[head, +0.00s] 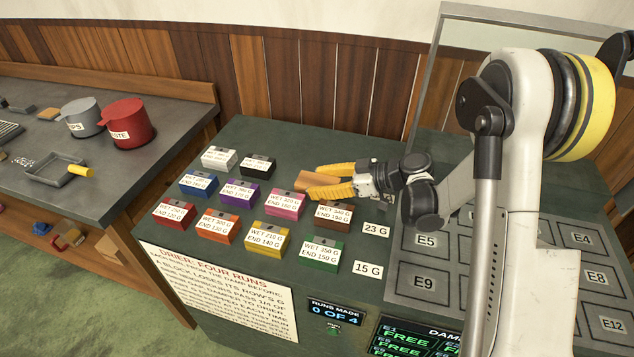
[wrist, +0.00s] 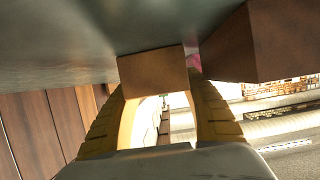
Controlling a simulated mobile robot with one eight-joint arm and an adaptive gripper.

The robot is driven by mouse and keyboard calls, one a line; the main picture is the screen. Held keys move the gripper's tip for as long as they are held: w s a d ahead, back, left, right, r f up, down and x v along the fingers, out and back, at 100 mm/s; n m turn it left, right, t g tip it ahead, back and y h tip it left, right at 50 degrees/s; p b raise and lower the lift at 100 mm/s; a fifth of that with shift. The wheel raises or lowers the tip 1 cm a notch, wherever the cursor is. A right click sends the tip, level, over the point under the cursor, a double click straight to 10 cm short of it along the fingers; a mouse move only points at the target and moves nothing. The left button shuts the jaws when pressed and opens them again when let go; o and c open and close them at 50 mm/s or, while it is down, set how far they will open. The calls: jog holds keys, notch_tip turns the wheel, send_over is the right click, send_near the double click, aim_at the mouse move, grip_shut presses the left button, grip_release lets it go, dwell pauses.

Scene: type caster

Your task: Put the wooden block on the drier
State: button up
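The wooden block (head: 317,180) is a plain tan-brown piece between the yellow fingertips of my gripper (head: 329,181), behind the brown labelled block. In the wrist view the wooden block (wrist: 153,72) spans the gap between the fingertips (wrist: 157,92), and my gripper looks shut on it. Whether it touches the surface below is unclear. A sign headed "DRIER: FOUR RUNS" (head: 215,290) is on the front of the green counter. A grey panel of numbered cells, such as E5 (head: 426,240) and E9 (head: 423,284), lies at right, partly hidden by my arm.
Several coloured labelled blocks stand in rows on the green counter (head: 290,140), including pink (head: 285,204), brown (head: 334,217) and green (head: 321,253). The brown block also shows close in the wrist view (wrist: 228,48). A display (head: 335,311) reads "0 OF 4".

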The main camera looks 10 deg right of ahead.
jog(key=o, duration=0.4)
jog(key=shift+r, duration=0.1)
